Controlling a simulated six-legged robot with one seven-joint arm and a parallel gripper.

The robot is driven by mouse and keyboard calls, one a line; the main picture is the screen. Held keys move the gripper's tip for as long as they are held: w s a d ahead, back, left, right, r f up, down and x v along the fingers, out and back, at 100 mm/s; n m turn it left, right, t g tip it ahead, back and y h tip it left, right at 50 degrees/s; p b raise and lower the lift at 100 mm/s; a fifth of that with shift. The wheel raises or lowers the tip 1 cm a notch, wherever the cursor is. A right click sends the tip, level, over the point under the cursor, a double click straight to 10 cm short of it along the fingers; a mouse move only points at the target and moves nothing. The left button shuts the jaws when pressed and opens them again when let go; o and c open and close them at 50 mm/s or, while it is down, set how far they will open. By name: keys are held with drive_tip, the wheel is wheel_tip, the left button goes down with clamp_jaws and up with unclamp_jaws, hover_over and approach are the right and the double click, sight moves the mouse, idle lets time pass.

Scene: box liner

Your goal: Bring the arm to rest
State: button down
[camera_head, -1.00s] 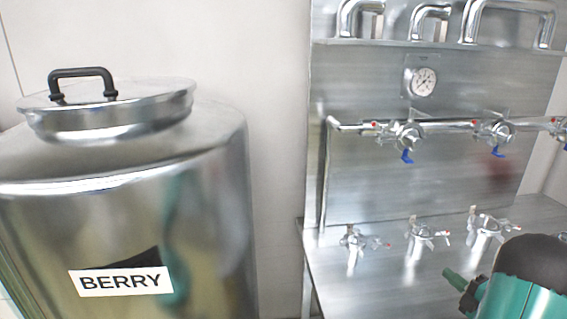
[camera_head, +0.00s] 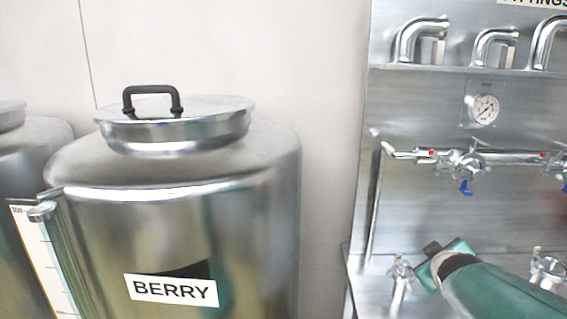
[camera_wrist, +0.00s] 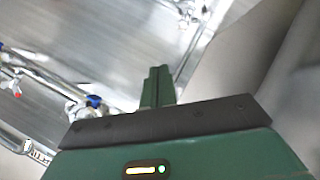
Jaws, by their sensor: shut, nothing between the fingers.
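My gripper (camera_wrist: 158,86) shows in the wrist view, its green fingers shut together with nothing between them. The fingers point toward a steel panel and its pipes, apart from them as far as I can tell. In the head view my green arm reaches in from the lower right, in front of the steel bench. The fingertips are not clear in that view.
A steel tank labelled BERRY (camera_head: 180,240) with a black lid handle (camera_head: 152,100) stands at the left, beside another tank (camera_head: 30,160). A steel panel (camera_head: 430,120) at the right carries a gauge (camera_head: 484,109), valves (camera_head: 466,164) and pipe bends (camera_head: 421,38). A blue-handled valve (camera_wrist: 92,101) is close in the wrist view.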

drive_tip(key=s+a+f+m+g+y, duration=0.1)
drive_tip(key=s+a+m+g+y, duration=0.1)
drive_tip(key=s+a, duration=0.7)
drive_tip(key=a+m+g, duration=0.1)
drive_tip(key=a, duration=0.2)
drive_tip(key=shift+s+a+y, duration=0.15)
drive_tip(key=shift+a+y, duration=0.1)
drive_tip(key=shift+y, duration=0.05)
drive_tip(key=c, duration=1.9)
unclamp_jaws()
drive_tip(key=s+a+f+m+g+y, duration=0.1)
drive_tip(key=s+a+f+g+y, duration=0.1)
drive_tip(key=s+a, duration=0.6)
drive_tip(key=shift+s+a, duration=0.15)
drive_tip(key=shift+s, duration=0.65)
drive_tip(key=o, duration=0.3)
drive_tip(key=shift+s+a+f+g, duration=0.1)
drive_tip(key=shift+s+f+g, duration=0.05)
drive_tip(key=shift+g, duration=0.15)
